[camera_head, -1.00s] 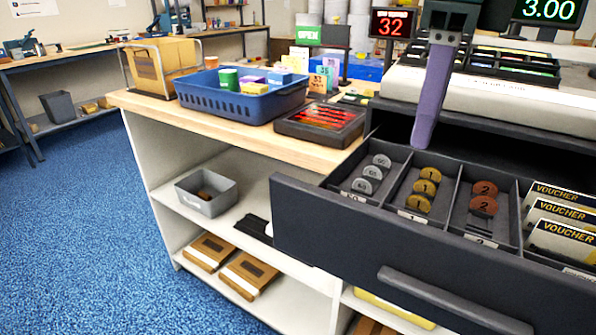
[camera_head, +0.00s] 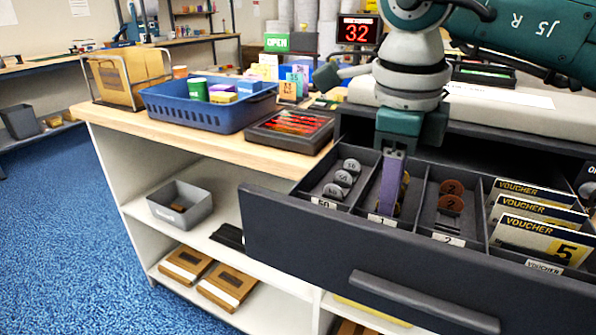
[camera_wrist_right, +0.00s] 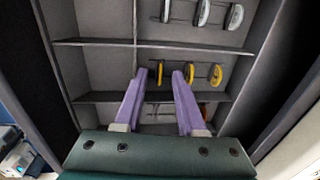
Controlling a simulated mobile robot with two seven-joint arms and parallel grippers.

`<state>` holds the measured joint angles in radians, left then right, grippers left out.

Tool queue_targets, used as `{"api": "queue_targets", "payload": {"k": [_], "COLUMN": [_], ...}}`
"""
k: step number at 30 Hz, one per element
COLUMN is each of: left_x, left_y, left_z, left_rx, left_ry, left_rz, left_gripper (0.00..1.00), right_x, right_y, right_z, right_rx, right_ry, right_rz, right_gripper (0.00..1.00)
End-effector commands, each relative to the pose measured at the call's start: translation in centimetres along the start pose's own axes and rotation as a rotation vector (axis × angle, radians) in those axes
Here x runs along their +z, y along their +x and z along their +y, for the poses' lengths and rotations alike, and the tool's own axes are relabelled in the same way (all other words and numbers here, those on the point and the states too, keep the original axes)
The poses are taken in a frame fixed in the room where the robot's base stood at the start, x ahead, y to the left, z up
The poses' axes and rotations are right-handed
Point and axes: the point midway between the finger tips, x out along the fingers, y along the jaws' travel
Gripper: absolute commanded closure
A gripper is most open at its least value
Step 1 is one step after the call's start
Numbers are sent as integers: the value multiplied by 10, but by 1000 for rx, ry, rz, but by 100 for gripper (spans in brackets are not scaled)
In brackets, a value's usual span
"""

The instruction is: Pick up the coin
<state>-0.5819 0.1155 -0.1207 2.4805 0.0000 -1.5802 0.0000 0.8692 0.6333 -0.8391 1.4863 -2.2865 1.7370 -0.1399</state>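Several gold coins stand on edge in the drawer's "1" compartment. In the right wrist view one gold coin (camera_wrist_right: 160,73) shows between my finger tips, and another (camera_wrist_right: 190,72) sits just right of the right finger. My right gripper (camera_head: 387,210) points down into that compartment, with purple fingers that hide most of the gold coins in the head view. In the right wrist view my right gripper (camera_wrist_right: 158,75) is open, its fingers apart on either side of the first coin. Whether they touch it, I cannot tell. My left gripper is not in view.
Silver coins (camera_head: 343,178) stand in the "50" compartment to the left, and bronze coins (camera_head: 451,203) in the "2" compartment to the right. Vouchers (camera_head: 540,233) fill the right end. Thin dividers separate the compartments of the open drawer (camera_head: 300,235). A blue basket (camera_head: 205,113) stands on the counter.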

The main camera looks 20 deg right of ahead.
Motion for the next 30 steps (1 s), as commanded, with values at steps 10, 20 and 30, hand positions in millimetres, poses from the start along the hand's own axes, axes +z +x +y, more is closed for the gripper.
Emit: {"api": "queue_targets", "payload": {"k": [10,20,30], "left_x": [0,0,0], "left_y": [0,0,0], "left_z": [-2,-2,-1], "left_rx": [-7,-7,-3], "left_ry": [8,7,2], "left_rz": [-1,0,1], "left_gripper": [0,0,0], "right_x": [0,0,0], "right_y": [-1,-1,-1], "right_z": [0,0,0], "right_rx": [0,0,0], "right_ry": [0,0,0], "right_rz": [-1,-1,-1], "right_gripper": [92,100,100]}}
